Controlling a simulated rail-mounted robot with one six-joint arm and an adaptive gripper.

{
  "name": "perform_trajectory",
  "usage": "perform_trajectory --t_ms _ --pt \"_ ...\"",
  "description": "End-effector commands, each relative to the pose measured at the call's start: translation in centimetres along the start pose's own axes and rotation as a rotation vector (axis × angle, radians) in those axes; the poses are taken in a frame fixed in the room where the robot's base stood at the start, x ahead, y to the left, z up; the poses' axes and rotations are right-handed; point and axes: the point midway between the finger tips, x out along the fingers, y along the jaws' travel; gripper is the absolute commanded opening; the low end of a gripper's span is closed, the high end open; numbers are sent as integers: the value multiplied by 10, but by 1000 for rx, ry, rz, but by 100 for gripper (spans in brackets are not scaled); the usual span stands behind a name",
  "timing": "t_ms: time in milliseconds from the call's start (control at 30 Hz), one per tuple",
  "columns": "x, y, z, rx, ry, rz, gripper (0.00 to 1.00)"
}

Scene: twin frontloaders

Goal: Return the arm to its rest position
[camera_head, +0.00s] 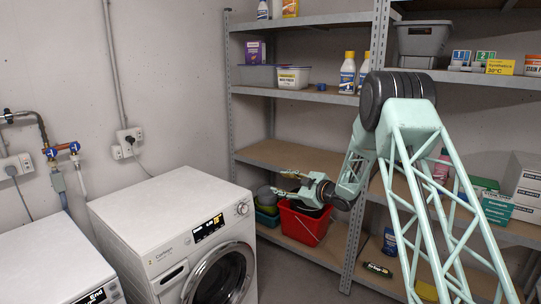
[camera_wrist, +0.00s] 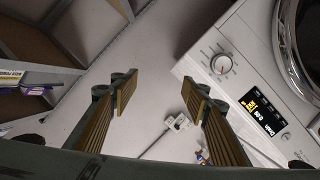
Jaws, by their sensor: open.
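My arm (camera_head: 410,140) is pale green lattice with dark joints. It reaches from the lower right up to an elbow in front of the shelves and bends down to the left. My gripper (camera_head: 285,182) points left, above a red bucket (camera_head: 304,225) on the lower shelf and to the right of the white washer. In the wrist view my gripper (camera_wrist: 160,98) is open, with two ribbed fingers wide apart and nothing between them. Beyond them are the wall and a wall socket (camera_wrist: 179,121).
A white front-loading washer (camera_head: 165,215) with a lit display stands left of my gripper; it also shows in the wrist view (camera_wrist: 228,52). A second white machine (camera_head: 45,265) is at far left. Metal shelving (camera_head: 285,155) with bottles, boxes and tubs stands behind and beside my arm.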

Motion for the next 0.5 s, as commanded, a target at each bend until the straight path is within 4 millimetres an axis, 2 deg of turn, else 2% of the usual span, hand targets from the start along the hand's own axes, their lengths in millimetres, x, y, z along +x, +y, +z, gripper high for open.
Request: perform_trajectory --t_ms 200,500 --pt "-22 31 -20 13 -77 38 42" --pt "-58 65 -45 42 -182 89 42"
